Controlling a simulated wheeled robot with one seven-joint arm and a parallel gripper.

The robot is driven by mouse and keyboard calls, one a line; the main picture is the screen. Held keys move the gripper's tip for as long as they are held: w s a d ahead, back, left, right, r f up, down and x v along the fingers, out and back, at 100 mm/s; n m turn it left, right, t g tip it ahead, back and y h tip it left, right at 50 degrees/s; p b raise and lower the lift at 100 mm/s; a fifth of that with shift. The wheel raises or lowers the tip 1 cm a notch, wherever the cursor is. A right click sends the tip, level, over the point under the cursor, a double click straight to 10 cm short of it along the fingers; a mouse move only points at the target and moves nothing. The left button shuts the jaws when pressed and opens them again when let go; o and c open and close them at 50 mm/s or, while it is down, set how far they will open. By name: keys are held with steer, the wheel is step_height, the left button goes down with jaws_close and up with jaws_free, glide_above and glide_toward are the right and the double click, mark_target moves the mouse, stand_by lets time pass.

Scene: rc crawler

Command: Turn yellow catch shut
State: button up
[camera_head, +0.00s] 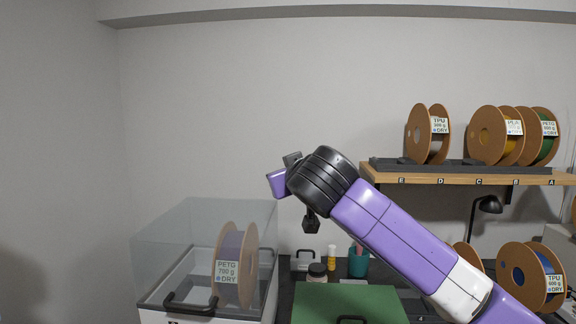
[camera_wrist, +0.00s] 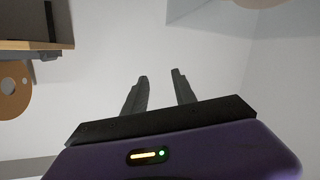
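No yellow catch can be made out in either view. My gripper (camera_wrist: 160,76) shows in the wrist view with its two dark fingers apart and nothing between them. Behind the fingertips is only pale wall. In the head view my purple and black arm reaches up from the lower right, and its end is raised in front of the wall, above the bench. The finger opening is not clear in that view.
A clear-lidded box (camera_head: 165,240) with a spool (camera_head: 236,265) stands lower left, a green lid (camera_head: 345,303) beside it. A wooden shelf (camera_head: 470,177) with several spools is at right. A yellow bottle (camera_head: 332,257) and teal cup (camera_head: 358,264) stand behind. Space above the box is free.

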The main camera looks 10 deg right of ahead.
steer(key=shift+w+a+r+n+t+y, duration=0.15)
steer(key=shift+a+r+t, duration=0.1)
steer(key=shift+r, duration=0.3)
steer(key=shift+a+r+n+t+y, duration=0.15)
steer(key=shift+a+r+t, duration=0.1)
steer(key=shift+r, duration=0.3)
steer(key=shift+c, duration=0.2)
